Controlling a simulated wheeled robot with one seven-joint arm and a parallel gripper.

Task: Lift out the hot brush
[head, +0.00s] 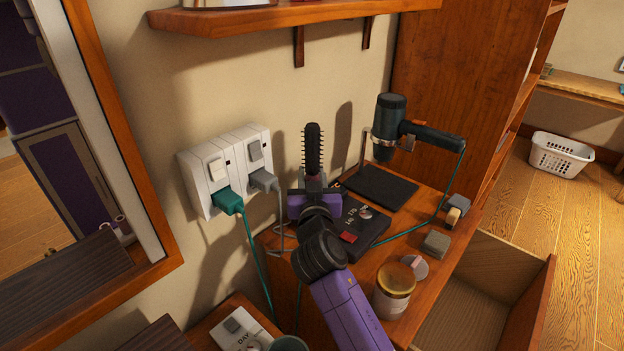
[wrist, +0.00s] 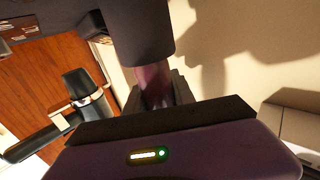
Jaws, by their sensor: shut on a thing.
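The hot brush (head: 313,148), with a black bristled barrel, stands upright near the wall at the back left of the wooden cabinet top. My purple gripper (head: 314,188) is shut on its lower part, below the bristles. In the wrist view, the fingers (wrist: 158,92) close around a pinkish-brown section of the hot brush (wrist: 152,78). My gripper and arm hide the brush's lower end and whatever is below it, so I cannot tell if it touches a holder.
A hair dryer (head: 390,120) sits in a stand to the right, its teal cord crossing the top. A dark box (head: 362,228), a jar (head: 393,290) and small blocks lie nearby. White sockets (head: 207,180) with plugs are on the left wall. A shelf (head: 290,17) hangs above. An open drawer (head: 490,290) juts out.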

